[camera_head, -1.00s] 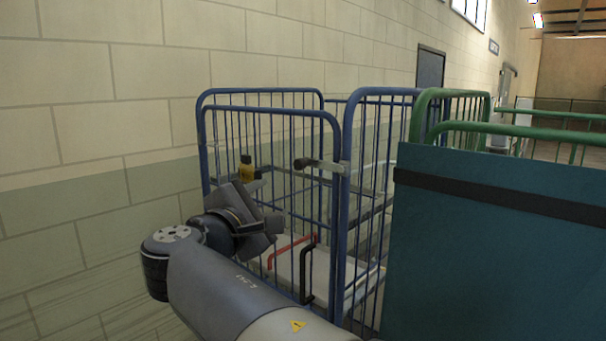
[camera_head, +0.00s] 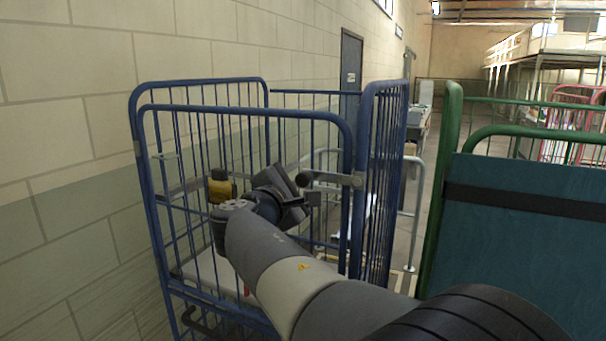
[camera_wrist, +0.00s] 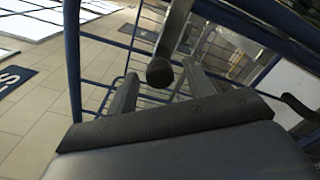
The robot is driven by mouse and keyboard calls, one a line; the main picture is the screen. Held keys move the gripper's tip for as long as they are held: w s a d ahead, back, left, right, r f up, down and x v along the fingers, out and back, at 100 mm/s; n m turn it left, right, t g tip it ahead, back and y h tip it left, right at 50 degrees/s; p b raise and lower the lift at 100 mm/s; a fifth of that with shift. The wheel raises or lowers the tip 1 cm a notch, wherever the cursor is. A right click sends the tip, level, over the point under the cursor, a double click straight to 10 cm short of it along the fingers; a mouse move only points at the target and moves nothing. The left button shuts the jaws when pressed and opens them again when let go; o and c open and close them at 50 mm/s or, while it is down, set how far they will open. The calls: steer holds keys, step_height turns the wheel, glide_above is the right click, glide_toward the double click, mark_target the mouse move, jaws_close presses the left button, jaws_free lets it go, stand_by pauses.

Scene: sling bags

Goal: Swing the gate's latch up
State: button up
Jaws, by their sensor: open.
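The gate (camera_head: 250,110) is the blue barred front of a roll cage and stands closed across it. Its latch (camera_head: 338,179) is a grey metal arm near the right post. It lies about level, with a dark round knob (camera_head: 303,179) at its left end. My gripper (camera_head: 298,192) is open, right at the knob. In the wrist view the knob (camera_wrist: 159,72) shows between the open fingers of my gripper (camera_wrist: 160,75), near their tips, and the latch arm (camera_wrist: 175,30) runs up from it. I cannot tell whether a finger touches it.
A yellow bottle (camera_head: 219,186) shows behind the gate bars. A block wall (camera_head: 60,150) runs along the left. A green cage (camera_head: 447,150) with a teal panel (camera_head: 520,240) stands close on the right. A narrow aisle (camera_head: 425,200) lies between the cages.

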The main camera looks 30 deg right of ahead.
steer(key=shift+x, duration=0.9)
jaws_close()
